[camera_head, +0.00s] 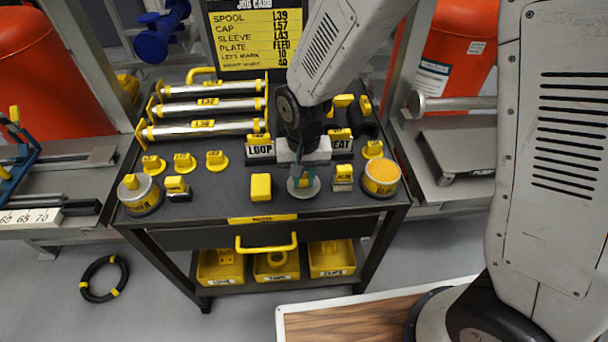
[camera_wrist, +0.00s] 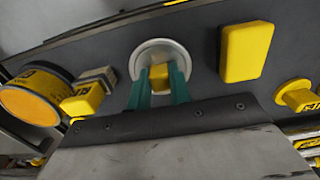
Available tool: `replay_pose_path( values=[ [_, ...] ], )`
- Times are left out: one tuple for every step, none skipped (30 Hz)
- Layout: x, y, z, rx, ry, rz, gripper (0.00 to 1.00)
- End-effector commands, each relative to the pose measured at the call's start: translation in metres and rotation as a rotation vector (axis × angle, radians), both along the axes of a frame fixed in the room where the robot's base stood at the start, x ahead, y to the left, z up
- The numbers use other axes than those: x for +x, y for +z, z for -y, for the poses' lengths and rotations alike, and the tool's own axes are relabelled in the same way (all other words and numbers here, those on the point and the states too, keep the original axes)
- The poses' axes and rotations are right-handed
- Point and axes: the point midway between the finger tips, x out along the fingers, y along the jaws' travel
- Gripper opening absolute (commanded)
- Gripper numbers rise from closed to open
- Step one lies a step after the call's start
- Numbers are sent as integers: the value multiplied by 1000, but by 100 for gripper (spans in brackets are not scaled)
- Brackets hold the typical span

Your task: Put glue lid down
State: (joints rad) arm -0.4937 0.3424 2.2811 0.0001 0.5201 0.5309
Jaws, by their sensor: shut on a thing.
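The glue lid (camera_head: 303,188) is a round grey disc with a small yellow knob. It also shows in the wrist view (camera_wrist: 147,52), with the knob between the teal fingers. My gripper (camera_head: 303,174) points down over it and is shut on the knob. The lid is at the front middle of the dark cart top (camera_head: 225,200); I cannot tell whether it touches the surface. The glue pot (camera_head: 381,180), yellow-banded with an orange top, stands uncovered to the right. It is at the far left in the wrist view (camera_wrist: 32,104).
A yellow block (camera_head: 261,187) stands just left of the lid, and a small yellow-topped brush-like piece (camera_head: 343,177) just right. A pot with a silver top (camera_head: 139,194) is at the cart's left corner. Bare cart top lies in front of the lid.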

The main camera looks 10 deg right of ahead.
Motion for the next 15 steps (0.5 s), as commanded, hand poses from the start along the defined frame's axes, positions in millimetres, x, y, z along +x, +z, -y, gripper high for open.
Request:
replay_pose_path(
  values=[
    [-1,-9,-1,-1,2,-3,0],
    [0,-12,-2,0,2,-1,0],
    [0,-14,-2,0,3,0,0],
    [0,-15,-2,0,3,0,0],
    [0,-15,-2,0,3,1,0],
    [0,-15,-2,1,3,1,0],
    [0,-15,-2,1,3,2,0],
    [0,-15,-2,1,3,2,0],
    [0,-15,-2,1,3,2,0],
    [0,-15,-2,1,3,2,0],
    [0,-15,-2,1,3,1,0],
    [0,-16,-2,1,3,1,0],
    [0,-17,-2,1,3,1,0],
    [0,-18,-2,1,3,1,0],
    [0,-18,-2,1,3,2,29]
  ],
)
